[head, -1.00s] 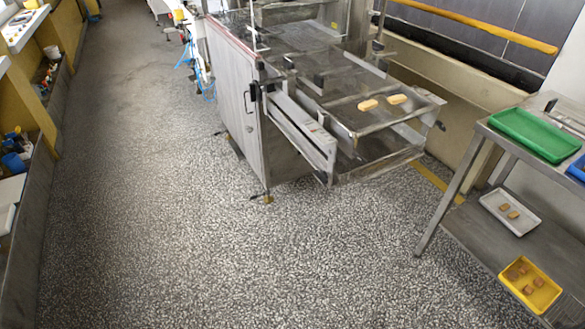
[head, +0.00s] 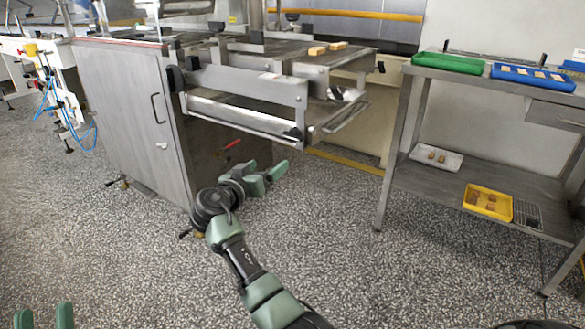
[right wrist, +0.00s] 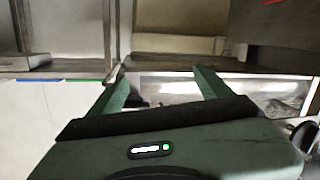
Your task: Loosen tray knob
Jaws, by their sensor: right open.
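The enrober (head: 125,95) stands at the left and middle of the head view, with the mesh end and a tray (head: 340,112) jutting right. My left gripper (head: 44,316) is open at the bottom left.
A steel table (head: 400,125) stands right, with a green tray (head: 448,63) and a blue tray (head: 533,77) on top, and a white tray (head: 437,157) and a yellow tray (head: 488,202) on its shelf. A red handle (head: 232,143) shows under the enrober. Floor in front is clear.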

